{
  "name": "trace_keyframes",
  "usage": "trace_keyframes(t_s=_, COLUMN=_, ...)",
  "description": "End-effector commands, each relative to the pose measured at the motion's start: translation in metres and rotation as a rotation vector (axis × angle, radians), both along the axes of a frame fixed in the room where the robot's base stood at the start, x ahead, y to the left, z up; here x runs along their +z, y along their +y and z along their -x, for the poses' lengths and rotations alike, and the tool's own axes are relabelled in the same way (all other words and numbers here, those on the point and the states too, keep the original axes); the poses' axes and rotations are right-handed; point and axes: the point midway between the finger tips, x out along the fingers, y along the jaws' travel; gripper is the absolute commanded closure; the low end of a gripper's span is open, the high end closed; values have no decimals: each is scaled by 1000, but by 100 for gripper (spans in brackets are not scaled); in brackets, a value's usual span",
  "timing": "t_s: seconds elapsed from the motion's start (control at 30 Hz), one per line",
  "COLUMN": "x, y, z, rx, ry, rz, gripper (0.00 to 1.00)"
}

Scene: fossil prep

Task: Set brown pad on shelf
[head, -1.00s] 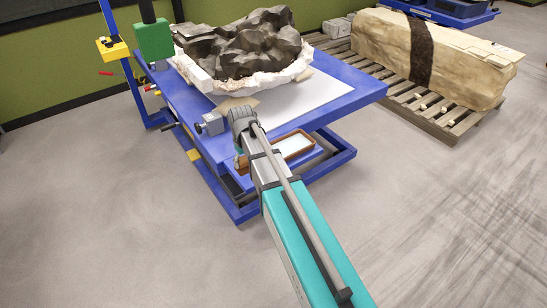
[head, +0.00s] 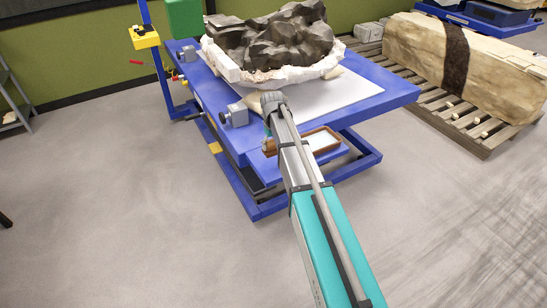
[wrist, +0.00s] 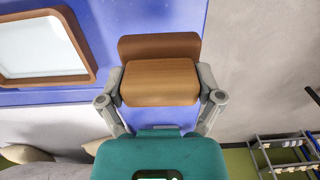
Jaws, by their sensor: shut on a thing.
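The brown pad (wrist: 160,82) is a wood-toned block in the middle of the wrist view. My gripper (wrist: 160,88) is shut on it, with one finger at each side. A second brown surface shows just beyond the block; I cannot tell whether it is part of the pad. In the head view my gripper (head: 267,132) is mostly hidden by my arm, low by the near side of the blue table. A grey shelf unit (head: 12,112) shows in part at the left edge. A grey rack also shows at the lower right of the wrist view (wrist: 285,150).
A brown-rimmed tray with a white inside (head: 322,141) sits on a low blue ledge beside my gripper. The blue table (head: 388,92) carries a dark fossil block (head: 275,40) in a white jacket. The floor left of the table is clear.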

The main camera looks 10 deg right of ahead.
Motion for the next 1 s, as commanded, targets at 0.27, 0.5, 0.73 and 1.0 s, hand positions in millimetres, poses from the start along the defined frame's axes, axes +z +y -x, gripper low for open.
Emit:
trace_keyframes(t_s=0.27, x=-30, y=-7, z=-22, rx=0, ry=0, rz=0, gripper=77)
trace_keyframes(t_s=0.5, x=-36, y=-9, z=-27, rx=1, ry=0, rz=0, gripper=77)
trace_keyframes(t_s=0.73, x=-35, y=-9, z=-27, rx=1, ry=0, rz=0, gripper=77)
trace_keyframes(t_s=1.0, x=-42, y=-10, z=-32, rx=1, ry=0, rz=0, gripper=77)
